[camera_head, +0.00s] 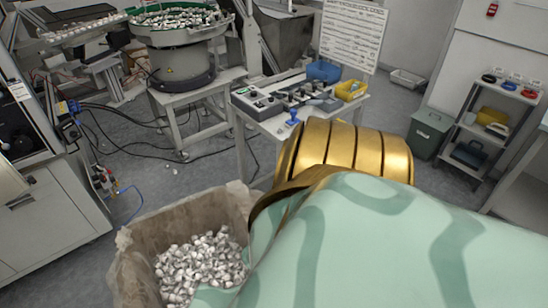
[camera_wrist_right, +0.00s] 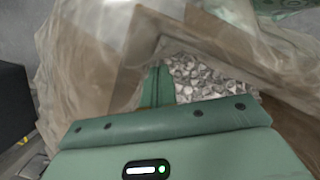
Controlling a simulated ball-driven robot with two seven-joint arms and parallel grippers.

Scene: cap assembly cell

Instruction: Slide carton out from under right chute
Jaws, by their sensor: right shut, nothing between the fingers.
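The carton (camera_head: 130,254) is an open brown box with a clear plastic liner, at the lower left of the head view. Many small white and grey caps (camera_head: 198,266) lie in it. My gold and green right arm covers its right side. The carton also fills much of the right wrist view (camera_wrist_right: 112,50). There my right gripper (camera_wrist_right: 157,72) is shut and empty, its green fingers close to the carton's wall and liner beside the caps. I cannot tell whether they touch it. My left gripper is out of view. I cannot make out a right chute.
A white machine cabinet (camera_head: 52,222) stands left of the carton. A bowl feeder (camera_head: 180,62) on a stand is at the back left, with cables on the floor. A table (camera_head: 268,124) with fixtures and bins stands behind my arm. A shelf (camera_head: 484,131) and green box (camera_head: 428,133) are right.

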